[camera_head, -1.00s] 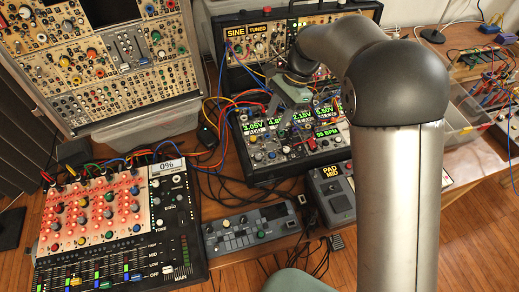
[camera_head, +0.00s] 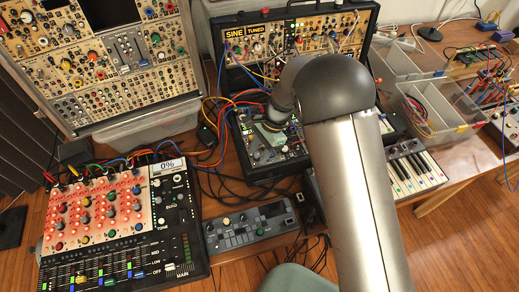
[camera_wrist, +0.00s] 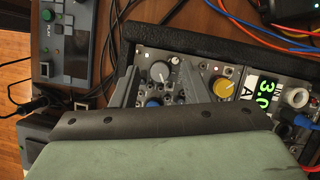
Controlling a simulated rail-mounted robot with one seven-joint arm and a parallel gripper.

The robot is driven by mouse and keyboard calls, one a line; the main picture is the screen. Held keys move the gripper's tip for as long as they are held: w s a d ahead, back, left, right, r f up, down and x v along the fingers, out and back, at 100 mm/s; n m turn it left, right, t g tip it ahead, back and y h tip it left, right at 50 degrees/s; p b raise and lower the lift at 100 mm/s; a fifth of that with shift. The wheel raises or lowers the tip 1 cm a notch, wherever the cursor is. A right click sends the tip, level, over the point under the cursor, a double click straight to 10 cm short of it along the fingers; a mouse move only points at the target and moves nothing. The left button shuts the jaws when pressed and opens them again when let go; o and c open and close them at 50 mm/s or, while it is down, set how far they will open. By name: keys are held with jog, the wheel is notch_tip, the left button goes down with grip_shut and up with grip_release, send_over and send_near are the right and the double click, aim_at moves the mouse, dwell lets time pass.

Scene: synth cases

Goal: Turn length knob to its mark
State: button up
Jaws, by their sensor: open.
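My gripper (camera_wrist: 158,68) is open in the wrist view, its two grey fingers spread over the small synth case (camera_wrist: 200,43). A pale grey knob (camera_wrist: 160,72) shows between the fingers; I cannot tell whether they touch it. A yellow knob (camera_wrist: 222,88) sits to the right of the fingers. No label or mark for length is readable, so I cannot tell which knob it is. In the head view my gripper (camera_head: 265,137) is over the left part of the same case (camera_head: 262,180), and my arm hides much of its panel.
A green display (camera_wrist: 267,85) and plugged cables (camera_wrist: 306,122) lie right of the yellow knob. A mixer with sliders (camera_head: 125,215) and a grey flat device (camera_head: 250,228) stand nearby. A keyboard (camera_head: 415,172) is on the right. Loose cables (camera_head: 222,100) run left of the case.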

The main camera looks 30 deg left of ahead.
grip_shut()
jog(key=shift+n, duration=0.3)
jog(key=n, duration=0.1)
jog(key=n+h+b, duration=0.1)
jog(key=n, duration=0.1)
jog(key=n+h+b, duration=0.1)
jog(key=n, duration=0.1)
jog(key=shift+w+a, duration=0.1)
jog(key=shift+a, duration=0.15)
jog(key=n+h, duration=0.1)
jog(key=n, duration=0.2)
jog(key=n+h+b, duration=0.1)
jog(key=n, duration=0.2)
jog(key=shift+a, duration=0.2)
jog(key=shift+h, duration=0.3)
jog(key=shift+r, duration=0.1)
